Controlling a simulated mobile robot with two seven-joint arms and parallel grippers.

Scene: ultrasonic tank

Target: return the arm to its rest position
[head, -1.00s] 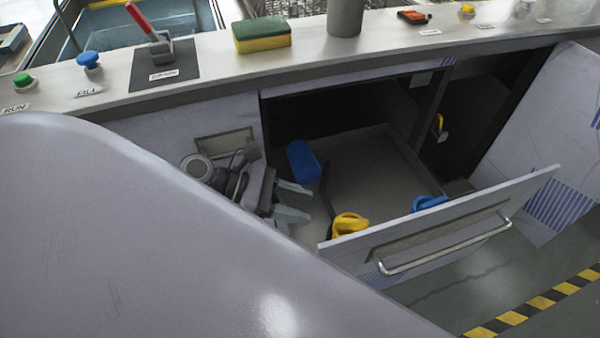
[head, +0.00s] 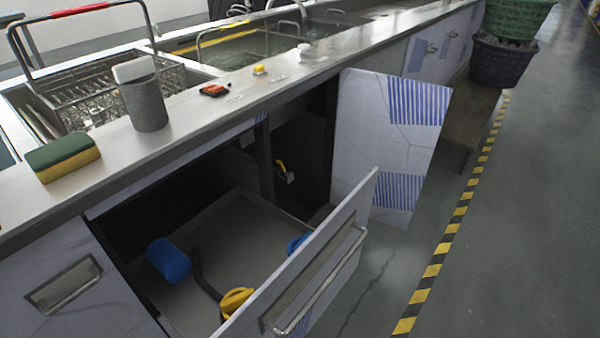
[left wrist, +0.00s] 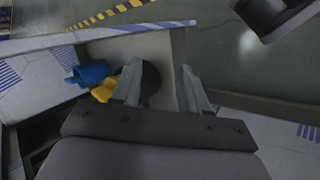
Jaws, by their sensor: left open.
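My left gripper (left wrist: 160,82) shows only in the left wrist view. Its two fingers are apart, and nothing is visibly held between them. Past the fingers is the open drawer with a yellow item (left wrist: 103,90) and a blue item (left wrist: 90,74), both left of the fingers. A dark part shows behind the left finger; I cannot tell how far off it is. The arms do not show in the head view, and my right gripper is in neither view.
The drawer (head: 300,270) is pulled out and holds a blue cylinder (head: 168,260) and a yellow-handled item (head: 236,302). A cabinet door (head: 385,140) stands open beyond it. A sponge (head: 63,158) and a grey cup (head: 143,100) stand on the counter. The floor at right is clear.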

